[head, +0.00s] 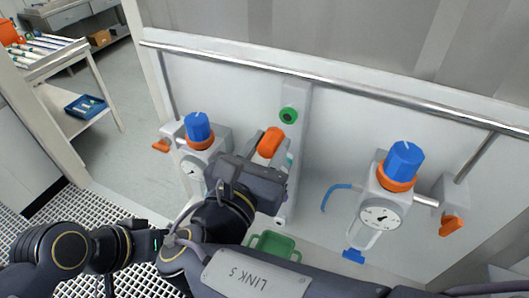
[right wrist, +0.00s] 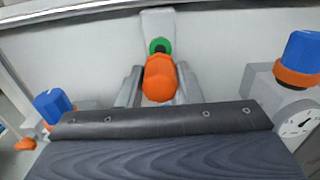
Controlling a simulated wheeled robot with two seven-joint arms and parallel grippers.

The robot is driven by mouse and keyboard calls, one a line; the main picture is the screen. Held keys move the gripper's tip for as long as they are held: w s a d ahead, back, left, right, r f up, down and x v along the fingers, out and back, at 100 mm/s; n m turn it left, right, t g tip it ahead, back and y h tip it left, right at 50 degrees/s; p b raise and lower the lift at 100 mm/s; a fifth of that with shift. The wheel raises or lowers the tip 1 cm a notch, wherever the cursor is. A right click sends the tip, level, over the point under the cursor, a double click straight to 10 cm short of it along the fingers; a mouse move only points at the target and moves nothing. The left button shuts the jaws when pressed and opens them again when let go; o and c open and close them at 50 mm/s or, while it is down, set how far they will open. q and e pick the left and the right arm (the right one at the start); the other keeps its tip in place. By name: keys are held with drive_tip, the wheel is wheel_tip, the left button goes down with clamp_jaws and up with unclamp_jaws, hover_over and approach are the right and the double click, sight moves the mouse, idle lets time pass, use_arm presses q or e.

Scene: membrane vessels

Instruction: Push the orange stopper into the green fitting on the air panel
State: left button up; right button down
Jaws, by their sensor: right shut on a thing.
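The orange stopper (head: 271,141) is between the fingers of my right gripper (head: 268,155), which is shut on it. In the right wrist view the stopper (right wrist: 159,80) sits between the two grey fingers, its rounded end toward the camera. The green fitting (head: 289,115) is a ring with a dark centre on a grey upright strip of the air panel. In the right wrist view the fitting (right wrist: 160,46) shows just above the stopper, partly covered by it. In the head view they look apart, the stopper below and left of it. My left gripper is not visible.
Regulators with blue knobs stand on both sides, left (head: 197,127) and right (head: 404,162), the right one with a gauge. A metal rail (head: 330,82) runs above the fitting. A green tray (head: 275,246) is below. A white shelf with a blue bin (head: 85,106) is far left.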

sight(278, 132)
drive_tip(key=shift+b+x, duration=0.55)
drive_tip(key=shift+x, duration=1.5)
drive_tip(key=shift+p, duration=0.85)
idle(0.4)
drive_tip(key=shift+w+d, duration=0.25)
drive_tip(key=shift+w, duration=0.3)
idle(0.5)
drive_tip(key=c, duration=0.9)
unclamp_jaws()
drive_tip(key=shift+c, duration=0.2)
drive_tip(key=b+v, duration=0.1)
drive_tip(key=v, duration=0.7)
drive_tip(key=shift+b, duration=0.3)
drive_tip(key=shift+w, duration=0.1)
